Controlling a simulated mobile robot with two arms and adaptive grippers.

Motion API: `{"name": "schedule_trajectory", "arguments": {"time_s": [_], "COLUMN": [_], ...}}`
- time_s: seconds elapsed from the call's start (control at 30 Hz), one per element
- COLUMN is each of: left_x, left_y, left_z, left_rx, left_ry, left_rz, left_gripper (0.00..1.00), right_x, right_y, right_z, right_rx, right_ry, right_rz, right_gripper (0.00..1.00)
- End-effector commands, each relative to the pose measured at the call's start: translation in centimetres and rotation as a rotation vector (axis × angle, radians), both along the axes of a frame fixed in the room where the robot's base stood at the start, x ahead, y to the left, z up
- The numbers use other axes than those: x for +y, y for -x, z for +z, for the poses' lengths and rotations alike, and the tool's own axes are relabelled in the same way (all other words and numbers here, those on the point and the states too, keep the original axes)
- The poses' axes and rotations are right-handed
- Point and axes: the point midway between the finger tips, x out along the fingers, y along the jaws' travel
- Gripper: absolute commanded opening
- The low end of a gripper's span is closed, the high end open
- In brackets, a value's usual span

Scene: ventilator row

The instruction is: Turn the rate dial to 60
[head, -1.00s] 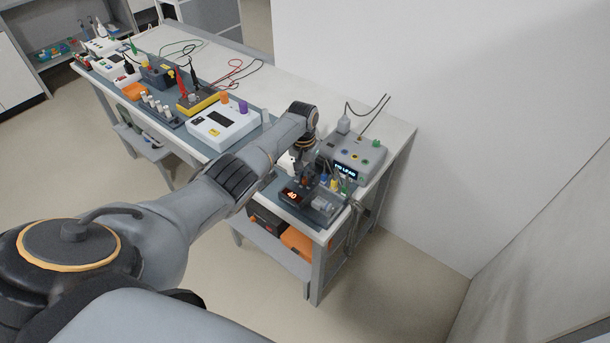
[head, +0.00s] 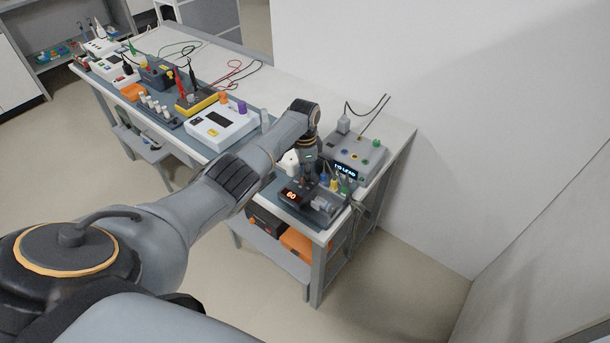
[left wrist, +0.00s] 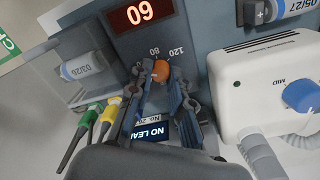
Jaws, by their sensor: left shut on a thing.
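The rate dial is an orange knob (left wrist: 161,70) on a dark grey panel with the printed marks 80 and 120 beside it. My left gripper (left wrist: 158,78) has its two fingers on either side of the knob and is shut on it. The red number display (head: 291,195) reads 60 in the head view, and it also shows in the left wrist view (left wrist: 140,13). In the head view my left gripper (head: 308,178) reaches down to the device from above, and the knob is hidden there.
A grey box (head: 357,150) with a "NO LEAD" screen stands behind the device. Green and yellow plugs (left wrist: 109,113) are close to the fingers on the left. A white unit with a blue knob (left wrist: 301,95) stands on the right. More devices fill the bench (head: 388,130) further left.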

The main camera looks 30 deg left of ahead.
Motion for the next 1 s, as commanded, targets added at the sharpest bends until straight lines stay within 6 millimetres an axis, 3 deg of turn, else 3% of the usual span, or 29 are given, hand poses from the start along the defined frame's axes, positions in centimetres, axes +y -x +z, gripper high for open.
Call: {"name": "schedule_trajectory", "arguments": {"time_s": [0.73,0.77,0.87,1.0], "left_x": [-0.02,-0.02,-0.02,-0.02], "left_y": [0.14,0.14,0.11,0.07], "left_z": [-0.14,-0.14,-0.12,-0.07], "left_rx": [0.004,0.004,0.003,0.002], "left_ry": [0.0,0.0,0.0,0.0], "left_rz": [-0.093,-0.093,-0.093,-0.093], "left_gripper": [0.0,0.22,0.42,0.43], "right_x": [-0.2,-0.2,-0.2,-0.19], "right_y": [-0.01,-0.01,-0.01,0.0], "right_z": [-0.16,-0.16,-0.16,-0.16], "right_rx": [0.0,0.0,0.0,0.0], "right_ry": [0.002,0.002,0.002,0.002], "right_rz": [0.0,0.0,0.0,0.0], "right_gripper": [0.0,0.0,0.0,0.0]}}
